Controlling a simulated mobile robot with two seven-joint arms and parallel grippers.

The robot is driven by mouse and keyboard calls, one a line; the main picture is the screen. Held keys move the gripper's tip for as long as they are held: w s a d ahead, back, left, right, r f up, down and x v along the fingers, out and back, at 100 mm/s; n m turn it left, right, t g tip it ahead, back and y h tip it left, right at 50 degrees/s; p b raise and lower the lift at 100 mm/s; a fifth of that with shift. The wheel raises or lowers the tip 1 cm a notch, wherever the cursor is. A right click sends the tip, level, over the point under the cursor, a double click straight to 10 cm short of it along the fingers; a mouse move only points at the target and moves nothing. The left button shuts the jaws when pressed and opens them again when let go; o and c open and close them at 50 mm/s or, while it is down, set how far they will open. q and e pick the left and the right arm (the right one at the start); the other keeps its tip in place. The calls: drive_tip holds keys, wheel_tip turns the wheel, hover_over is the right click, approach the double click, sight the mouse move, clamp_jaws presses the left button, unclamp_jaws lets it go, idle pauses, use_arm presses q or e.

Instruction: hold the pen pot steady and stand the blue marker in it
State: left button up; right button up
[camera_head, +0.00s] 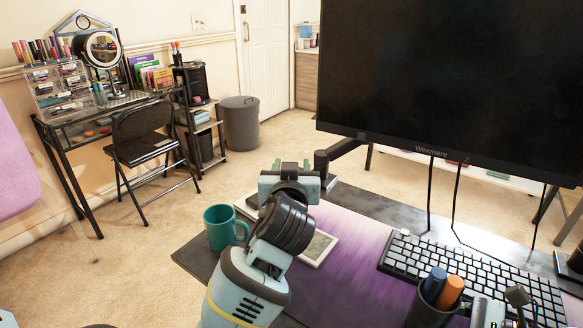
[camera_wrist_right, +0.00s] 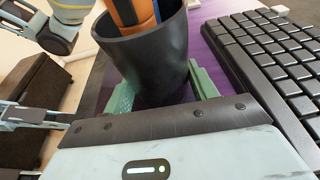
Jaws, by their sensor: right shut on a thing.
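The dark pen pot (camera_head: 430,314) stands upright at the front of the desk. It also shows in the right wrist view (camera_wrist_right: 148,62), between the pale green fingers of my right gripper (camera_wrist_right: 162,88), which is shut on it. A blue marker (camera_head: 435,283) stands in the pot beside an orange one (camera_head: 450,291). In the right wrist view their lower lengths are hidden by the pot wall. My left gripper (camera_head: 290,181) is over the desk near the mug, apart from the pot. Its fingertips are largely hidden by its own wrist, so its opening is unclear.
A teal mug (camera_head: 222,227) stands at the desk's left edge, close to my left arm. A framed card or tablet (camera_head: 318,247) lies behind that arm. A keyboard (camera_head: 475,275) lies right of the pot, below a large monitor (camera_head: 450,80). The purple mat (camera_head: 345,255) is clear in the middle.

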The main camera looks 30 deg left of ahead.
idle(0.3)
drive_tip(key=o, duration=0.8)
drive_tip(key=shift+d, duration=0.1)
